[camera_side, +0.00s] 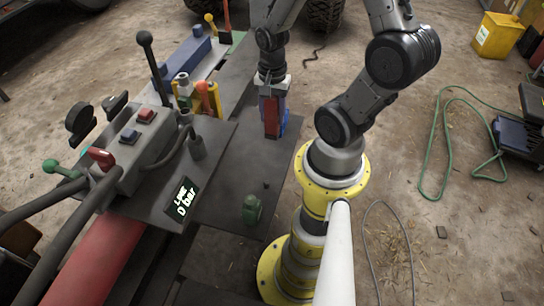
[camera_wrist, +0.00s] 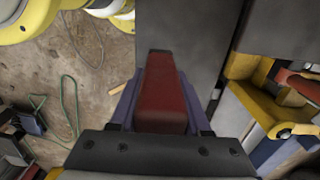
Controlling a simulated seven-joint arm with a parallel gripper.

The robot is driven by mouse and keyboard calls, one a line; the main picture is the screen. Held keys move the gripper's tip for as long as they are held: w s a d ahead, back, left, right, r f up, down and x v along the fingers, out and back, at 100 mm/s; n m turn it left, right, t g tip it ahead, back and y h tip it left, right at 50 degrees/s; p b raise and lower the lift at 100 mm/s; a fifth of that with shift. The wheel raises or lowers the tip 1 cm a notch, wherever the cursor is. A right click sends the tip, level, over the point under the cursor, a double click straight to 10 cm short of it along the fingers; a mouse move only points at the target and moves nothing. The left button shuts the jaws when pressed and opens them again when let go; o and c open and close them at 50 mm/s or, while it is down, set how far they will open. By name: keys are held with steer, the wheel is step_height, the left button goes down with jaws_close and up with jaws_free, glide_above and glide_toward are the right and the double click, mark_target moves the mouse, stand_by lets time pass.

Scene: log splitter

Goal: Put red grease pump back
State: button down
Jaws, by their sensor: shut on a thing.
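My gripper (camera_side: 277,118) points down over the dark metal plate (camera_side: 245,165), right of the control panel. Its blue fingers are shut on a red, box-shaped body, which I take to be the red grease pump (camera_side: 271,112). In the wrist view the red grease pump (camera_wrist: 163,98) sits between the blue-purple fingers. The pump hangs upright, its lower end close to the plate; I cannot tell whether it touches. A yellow-orange holder (camera_side: 208,97) with bottle-like items stands to its left. It also shows at the right of the wrist view (camera_wrist: 250,100).
A small green knob-like part (camera_side: 251,210) stands on the plate in front. Green hose (camera_side: 437,150) lies on the ground at the right.

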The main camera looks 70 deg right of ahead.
step_height(320, 180, down, 10)
steer(key=shift+r, duration=0.25)
stand_by(0.5)
steer(key=shift+c, duration=1.8)
jaws_free()
steer(key=shift+f, duration=0.1)
step_height(320, 180, up, 13)
steer(key=shift+r, duration=0.1)
step_height(320, 180, up, 18)
steer(key=f+n+t, duration=0.1)
steer(key=n+t, duration=0.5)
steer(key=n, duration=1.2)
glide_above(273, 103)
steer(key=a, duration=1)
steer(key=shift+s+a+r, duration=0.1)
steer(key=shift+s+r, duration=0.15)
steer(key=shift+s, duration=0.15)
